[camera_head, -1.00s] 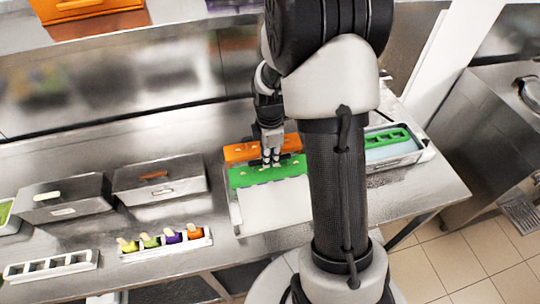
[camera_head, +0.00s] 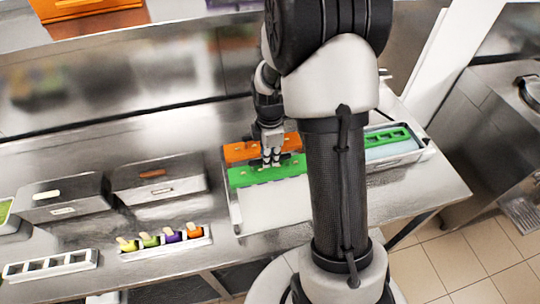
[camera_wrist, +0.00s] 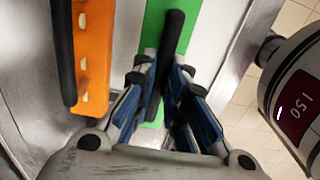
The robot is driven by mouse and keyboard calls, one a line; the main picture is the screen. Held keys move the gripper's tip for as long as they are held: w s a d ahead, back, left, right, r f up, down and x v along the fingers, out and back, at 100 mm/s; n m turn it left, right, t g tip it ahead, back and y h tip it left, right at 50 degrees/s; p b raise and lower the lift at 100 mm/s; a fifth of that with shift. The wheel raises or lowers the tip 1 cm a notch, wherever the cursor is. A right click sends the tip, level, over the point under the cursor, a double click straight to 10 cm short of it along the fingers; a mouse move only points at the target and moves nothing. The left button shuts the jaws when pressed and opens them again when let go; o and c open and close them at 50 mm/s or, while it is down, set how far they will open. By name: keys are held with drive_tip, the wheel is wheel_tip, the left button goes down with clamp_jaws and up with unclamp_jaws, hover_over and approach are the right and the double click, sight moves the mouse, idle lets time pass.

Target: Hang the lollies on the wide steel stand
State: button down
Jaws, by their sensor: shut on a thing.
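My gripper (camera_head: 270,163) is over the middle of the green lolly block (camera_head: 242,178). In the wrist view its fingers (camera_wrist: 166,92) are closed about a black bar handle (camera_wrist: 173,35) along the green block (camera_wrist: 196,40). An orange lolly block (camera_head: 238,152) with pale stick ends lies just behind the green one; it also shows in the wrist view (camera_wrist: 98,40), beside a second black bar. Both blocks are at a wide steel-edged stand or tray (camera_head: 236,212) with a pale floor. Whether the green block touches it, I cannot tell.
A tray with a green rack (camera_head: 388,136) stands to the right, partly behind my arm. Steel boxes (camera_head: 160,180) stand left. In front of them are a white holder with several coloured lollies (camera_head: 165,247) and an empty white holder (camera_head: 50,265). An orange box is on the shelf above.

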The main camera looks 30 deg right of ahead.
drive_tip(key=c, duration=1.5)
unclamp_jaws()
drive_tip(key=shift+c, duration=0.2)
wheel_tip(320, 180, up, 12)
